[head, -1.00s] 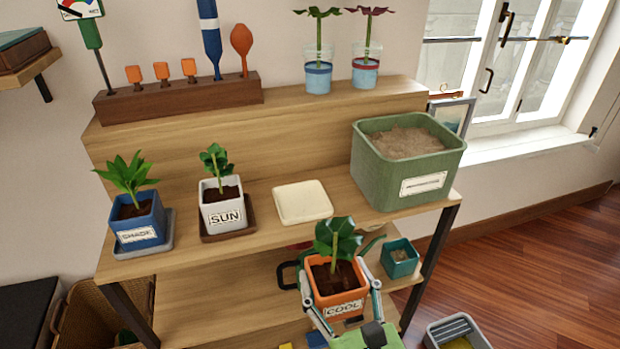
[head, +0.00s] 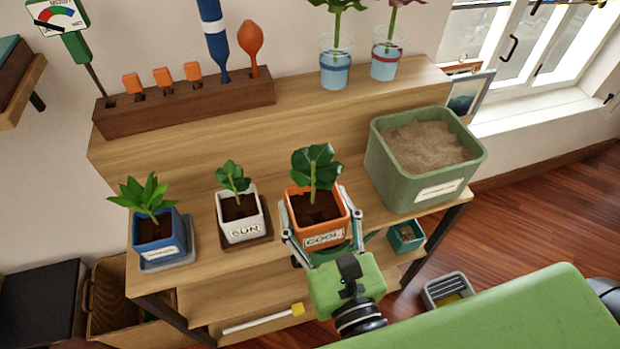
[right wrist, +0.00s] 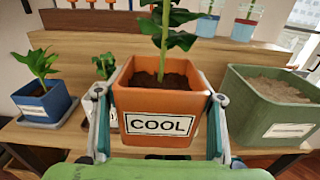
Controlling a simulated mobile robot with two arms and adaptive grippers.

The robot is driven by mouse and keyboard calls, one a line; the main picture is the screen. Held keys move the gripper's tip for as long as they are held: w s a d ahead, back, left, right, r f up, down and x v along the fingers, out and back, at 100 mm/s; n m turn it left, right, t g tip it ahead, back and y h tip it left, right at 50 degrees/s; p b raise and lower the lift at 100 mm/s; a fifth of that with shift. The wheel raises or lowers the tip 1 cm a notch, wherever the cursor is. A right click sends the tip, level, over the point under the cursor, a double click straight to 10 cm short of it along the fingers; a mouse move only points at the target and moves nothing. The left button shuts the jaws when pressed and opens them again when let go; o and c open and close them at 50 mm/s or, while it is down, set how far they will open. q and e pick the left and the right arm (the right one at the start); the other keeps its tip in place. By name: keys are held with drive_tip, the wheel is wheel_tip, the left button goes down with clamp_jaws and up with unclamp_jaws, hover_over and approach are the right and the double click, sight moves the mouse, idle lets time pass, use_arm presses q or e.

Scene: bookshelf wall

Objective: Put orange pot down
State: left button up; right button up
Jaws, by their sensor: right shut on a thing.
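The orange pot (head: 324,232) labelled COOL holds dark soil and a leafy green plant. My right gripper (head: 318,235) is shut on it, a finger on each side. In the right wrist view the orange pot (right wrist: 160,103) is upright between the fingers. In the head view it appears over the middle shelf board, right of the white SUN pot (head: 240,227). The cream square saucer seen earlier in that area is hidden behind the pot. I cannot tell whether the pot's base touches anything. My left gripper is not in view.
A green soil bin (head: 420,190) stands close on the right. The blue pot (head: 158,252) is on a grey saucer at the left. A wooden tool rack (head: 190,105) and two glasses with cuttings stand on the raised back step. A small teal pot (head: 405,237) is lower right.

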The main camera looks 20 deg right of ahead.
drive_tip(key=shift+w+r, duration=0.2)
drive_tip(key=shift+w, duration=0.2)
drive_tip(key=w+f, duration=0.1)
drive_tip(key=w, duration=0.1)
drive_tip(key=w+d+f+p, duration=0.1)
drive_tip(key=w, duration=0.1)
drive_tip(key=w+d+p, duration=0.1)
drive_tip(key=w, duration=0.1)
drive_tip(key=shift+d+f, duration=0.25)
drive_tip(key=shift+f, duration=0.15)
drive_tip(key=w+f+b, duration=0.2)
drive_tip(key=f, duration=0.1)
drive_tip(key=w+d+f+b, duration=0.1)
drive_tip(key=w+f+b, duration=0.1)
drive_tip(key=f, duration=0.1)
drive_tip(key=w+d+f+b, duration=0.1)
drive_tip(key=w+f+b, duration=0.1)
drive_tip(key=f+b, duration=0.1)
drive_tip(key=shift+f, duration=0.6)
drive_tip(key=shift+r, duration=0.15)
